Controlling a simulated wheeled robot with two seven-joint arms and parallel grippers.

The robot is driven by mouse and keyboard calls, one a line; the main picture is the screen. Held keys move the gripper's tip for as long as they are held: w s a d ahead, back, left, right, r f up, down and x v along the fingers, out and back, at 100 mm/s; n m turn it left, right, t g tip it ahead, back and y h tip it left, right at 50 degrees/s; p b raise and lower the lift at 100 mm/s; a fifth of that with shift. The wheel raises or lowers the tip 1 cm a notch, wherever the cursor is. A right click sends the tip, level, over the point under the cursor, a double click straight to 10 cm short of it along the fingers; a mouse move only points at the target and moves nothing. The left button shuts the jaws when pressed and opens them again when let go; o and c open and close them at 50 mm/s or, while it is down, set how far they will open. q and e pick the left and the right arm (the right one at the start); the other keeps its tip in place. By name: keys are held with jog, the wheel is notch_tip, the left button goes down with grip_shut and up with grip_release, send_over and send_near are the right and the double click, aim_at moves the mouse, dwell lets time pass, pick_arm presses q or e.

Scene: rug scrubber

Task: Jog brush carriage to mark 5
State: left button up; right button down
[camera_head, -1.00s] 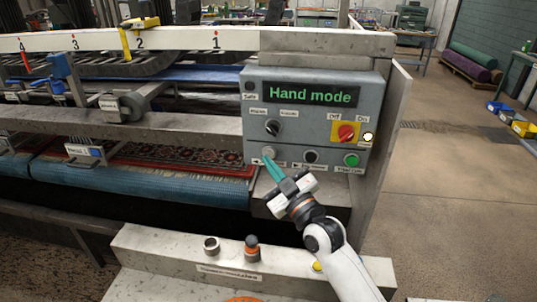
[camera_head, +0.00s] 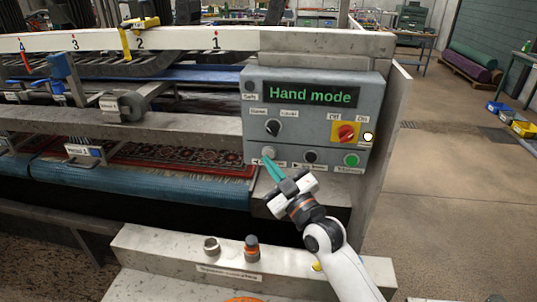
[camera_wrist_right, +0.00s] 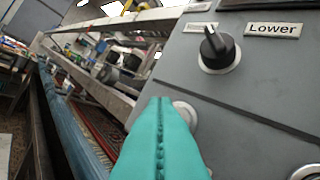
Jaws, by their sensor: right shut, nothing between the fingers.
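The grey control panel (camera_head: 309,125) reads "Hand mode" on its green-lit display (camera_head: 310,94). My right gripper (camera_head: 272,171) is shut and empty, its teal fingertips at the pale round button (camera_head: 268,153) on the panel's lower left. In the wrist view the fingertips (camera_wrist_right: 160,108) partly cover that button (camera_wrist_right: 186,113); I cannot tell if they touch it. The white scale beam (camera_head: 180,40) shows marks 4, 3, 2 and 1 from left to right; mark 5 is out of view. A yellow pointer (camera_head: 126,42) hangs just left of mark 2. My left gripper is not in view.
The panel also has a black selector (camera_head: 272,128), a red rotary switch (camera_head: 346,132), a black button (camera_head: 310,157) and a green button (camera_head: 351,160). A patterned rug (camera_head: 185,157) lies in the machine. A ledge with two knobs stands in front.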

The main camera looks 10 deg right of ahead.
jog(key=shift+w, duration=0.1)
dwell(0.4)
jog(key=shift+w+d, duration=0.2)
jog(key=shift+w, duration=0.1)
jog(key=shift+w+d, duration=0.15)
jog(key=shift+w, duration=0.2)
dwell(2.6)
jog(key=shift+s, duration=0.15)
jog(key=shift+s+a+p, duration=0.3)
jog(key=shift+s+p, duration=0.05)
jog(key=shift+s, duration=0.25)
jog(key=s, duration=0.1)
jog(key=s+a+p, duration=0.1)
jog(key=s, duration=0.1)
jog(key=s+a+p, duration=0.1)
jog(key=shift+s, duration=0.3)
